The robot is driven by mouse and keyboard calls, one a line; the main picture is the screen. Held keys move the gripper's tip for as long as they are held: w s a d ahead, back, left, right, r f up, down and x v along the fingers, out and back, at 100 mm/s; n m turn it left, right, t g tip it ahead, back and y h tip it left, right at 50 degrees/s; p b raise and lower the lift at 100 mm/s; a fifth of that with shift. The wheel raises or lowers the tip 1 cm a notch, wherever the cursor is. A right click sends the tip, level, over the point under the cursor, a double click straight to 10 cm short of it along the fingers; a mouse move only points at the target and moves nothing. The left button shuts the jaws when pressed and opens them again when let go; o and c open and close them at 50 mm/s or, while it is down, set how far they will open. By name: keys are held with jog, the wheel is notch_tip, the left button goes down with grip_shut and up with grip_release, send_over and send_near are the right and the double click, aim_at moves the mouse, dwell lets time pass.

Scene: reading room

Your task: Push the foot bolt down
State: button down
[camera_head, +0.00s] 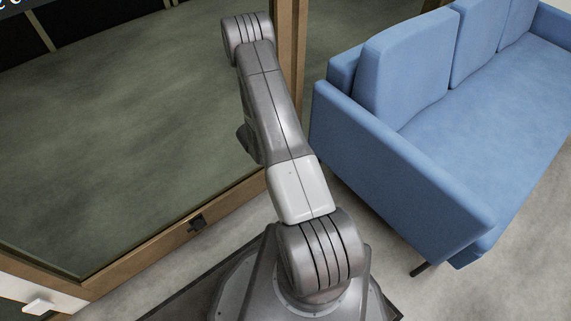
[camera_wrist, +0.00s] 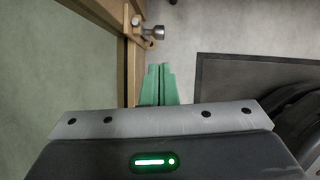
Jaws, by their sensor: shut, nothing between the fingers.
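The foot bolt appears as a small dark fitting (camera_head: 197,224) on the wooden bottom rail of the glazed door in the head view. In the wrist view a metal knob on a short stem (camera_wrist: 153,33) sticks out from the wooden rail; it looks like the same bolt. My gripper (camera_wrist: 160,68) has green fingers, shut together and empty. The fingertips are just below the knob in the wrist picture, with a visible gap between them. In the head view my arm hides the gripper.
The glazed door (camera_head: 130,130) with its wooden frame (camera_head: 284,75) stands at the left. A blue sofa (camera_head: 400,175) stands close at the right. A white fitting (camera_head: 38,305) shows at the lower left. Bare grey floor (camera_head: 350,205) lies between door and sofa.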

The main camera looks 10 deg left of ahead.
jog(key=b+x, duration=0.3)
jog(key=x, duration=1.1)
jog(key=shift+b, duration=0.3)
notch_tip(320, 180, down, 6)
jog(key=b, duration=0.6)
jog(key=shift+r, duration=0.25)
jog(key=shift+s, duration=0.1)
jog(key=p+v, duration=0.4)
jog(key=v, duration=1)
jog(key=shift+r, duration=0.2)
jog(key=shift+f, duration=0.1)
